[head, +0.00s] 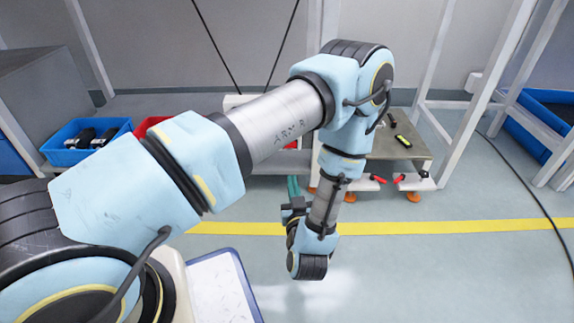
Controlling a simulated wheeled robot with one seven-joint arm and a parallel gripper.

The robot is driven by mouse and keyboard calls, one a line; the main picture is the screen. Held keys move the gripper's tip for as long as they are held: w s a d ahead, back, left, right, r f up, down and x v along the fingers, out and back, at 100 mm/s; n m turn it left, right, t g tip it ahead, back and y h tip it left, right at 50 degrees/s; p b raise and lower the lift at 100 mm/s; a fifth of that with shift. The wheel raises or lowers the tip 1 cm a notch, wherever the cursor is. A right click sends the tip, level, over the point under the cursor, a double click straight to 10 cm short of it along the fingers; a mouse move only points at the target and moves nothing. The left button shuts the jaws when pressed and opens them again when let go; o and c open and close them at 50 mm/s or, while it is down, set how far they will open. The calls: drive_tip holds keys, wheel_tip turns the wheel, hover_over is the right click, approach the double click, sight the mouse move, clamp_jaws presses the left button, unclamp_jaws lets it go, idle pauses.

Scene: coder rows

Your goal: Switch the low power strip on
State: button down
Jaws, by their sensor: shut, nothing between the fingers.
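No power strip can be made out for certain. Low on the bench (385,153) behind my arm, small red-and-black pieces (378,179) show on a pale lower ledge (413,185); they are too small to tell what they are, or whether a switch is on. My arm reaches out and bends down in front of the bench, hiding much of its left part. My gripper (293,186) seems to be the narrow teal end beyond the dark wrist, low and pointing away toward the bench's left side. It looks shut and empty. Any contact there cannot be seen.
A blue bin (85,130) with dark items and a red bin (150,126) stand at the left. A black-and-yellow item (403,141) lies on the bench top. White posts and a cable (520,180) are at the right.

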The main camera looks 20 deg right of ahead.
drive_tip(key=shift+s, duration=0.1)
idle(0.3)
drive_tip(key=b+x, duration=0.6)
drive_tip(key=x, duration=0.8)
